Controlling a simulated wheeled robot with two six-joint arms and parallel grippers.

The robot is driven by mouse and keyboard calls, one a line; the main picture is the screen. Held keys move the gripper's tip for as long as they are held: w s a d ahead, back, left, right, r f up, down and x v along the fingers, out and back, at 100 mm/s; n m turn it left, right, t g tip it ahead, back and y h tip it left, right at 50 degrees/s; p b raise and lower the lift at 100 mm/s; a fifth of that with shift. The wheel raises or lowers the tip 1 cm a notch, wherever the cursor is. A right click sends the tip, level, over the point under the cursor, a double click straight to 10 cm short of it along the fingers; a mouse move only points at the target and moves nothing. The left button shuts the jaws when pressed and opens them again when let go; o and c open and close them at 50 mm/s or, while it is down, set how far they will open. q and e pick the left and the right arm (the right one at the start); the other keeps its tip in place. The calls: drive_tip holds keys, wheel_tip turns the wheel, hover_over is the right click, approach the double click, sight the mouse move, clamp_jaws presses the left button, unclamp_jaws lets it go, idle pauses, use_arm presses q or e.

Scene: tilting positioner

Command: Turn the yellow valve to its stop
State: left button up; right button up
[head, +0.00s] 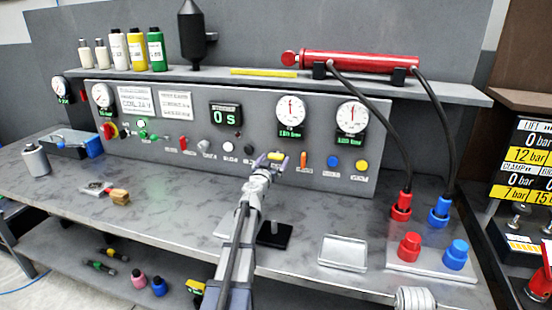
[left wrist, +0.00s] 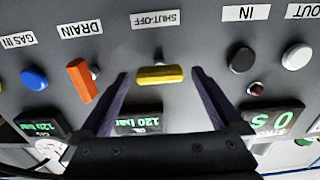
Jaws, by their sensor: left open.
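The yellow valve (head: 274,155) is a small bar handle on the front of the grey control panel (head: 330,181). In the left wrist view the valve (left wrist: 160,75) lies roughly level under the SHUT-OFF label (left wrist: 157,20), which appears upside down. My left gripper (head: 268,162) is in front of the panel at the valve. In the left wrist view its open fingers (left wrist: 160,80) stand either side of the handle, with a gap on each side. The fingers partly hide the valve in the head view. My right gripper is not in view.
An orange DRAIN handle (left wrist: 83,80) sits close beside my left fingers, with a blue button (left wrist: 34,80) beyond it. A black IN button (left wrist: 241,60) is on the other side. A metal tray (head: 343,253) and a black stand (head: 272,236) are on the bench below.

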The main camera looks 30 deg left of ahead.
use_arm(q)
drive_tip(key=x, duration=0.2)
drive_tip(key=shift+w, duration=0.4)
drive_tip(key=c, duration=1.3)
